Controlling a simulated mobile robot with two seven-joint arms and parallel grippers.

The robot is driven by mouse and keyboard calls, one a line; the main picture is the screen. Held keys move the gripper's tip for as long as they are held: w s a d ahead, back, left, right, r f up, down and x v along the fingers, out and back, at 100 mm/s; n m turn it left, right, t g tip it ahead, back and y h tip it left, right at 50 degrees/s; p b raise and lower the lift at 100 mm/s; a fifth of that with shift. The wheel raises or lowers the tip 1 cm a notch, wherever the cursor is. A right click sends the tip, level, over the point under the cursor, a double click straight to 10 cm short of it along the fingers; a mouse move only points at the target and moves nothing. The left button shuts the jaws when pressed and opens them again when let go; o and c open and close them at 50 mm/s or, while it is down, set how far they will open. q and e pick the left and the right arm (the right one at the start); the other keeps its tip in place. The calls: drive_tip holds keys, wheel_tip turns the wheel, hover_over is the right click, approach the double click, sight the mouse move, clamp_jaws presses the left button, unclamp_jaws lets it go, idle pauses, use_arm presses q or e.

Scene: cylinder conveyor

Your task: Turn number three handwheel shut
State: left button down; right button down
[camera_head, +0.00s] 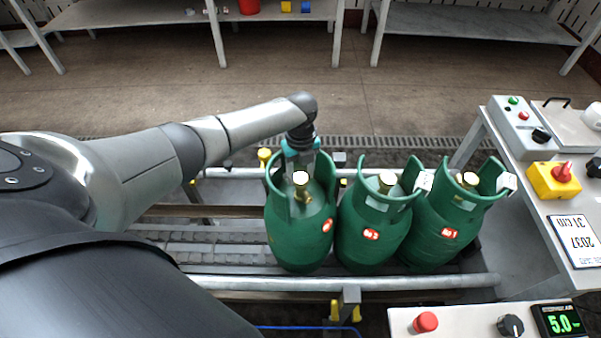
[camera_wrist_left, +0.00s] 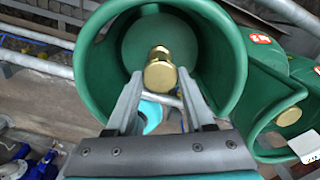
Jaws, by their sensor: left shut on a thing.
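Three green gas cylinders stand in a row on the conveyor in the head view: the left one (camera_head: 300,235), the middle one (camera_head: 375,235) and the right one (camera_head: 448,235). Each has an open collar around a brass valve top and a red and white label, too small to read surely. My left gripper (camera_head: 301,165) reaches into the left cylinder's collar from the far side. In the left wrist view its fingers (camera_wrist_left: 160,80) flank the brass handwheel (camera_wrist_left: 159,75) and are shut on it. My right gripper is out of view.
The middle cylinder's collar is close beside the left one. Conveyor rails (camera_head: 400,283) run along the row. A control table with a yellow and red switch (camera_head: 553,180) is at right, and a panel with a green display (camera_head: 562,320) is at front right. The conveyor left of the cylinders is bare.

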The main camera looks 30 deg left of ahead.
sight(301, 177)
use_arm(q)
drive_tip(key=shift+m, duration=0.8)
drive_tip(key=shift+c, duration=1.4)
unclamp_jaws()
wheel_tip(301, 177, up, 15)
drive_tip(key=p, duration=0.3)
drive_tip(key=shift+r, duration=0.15)
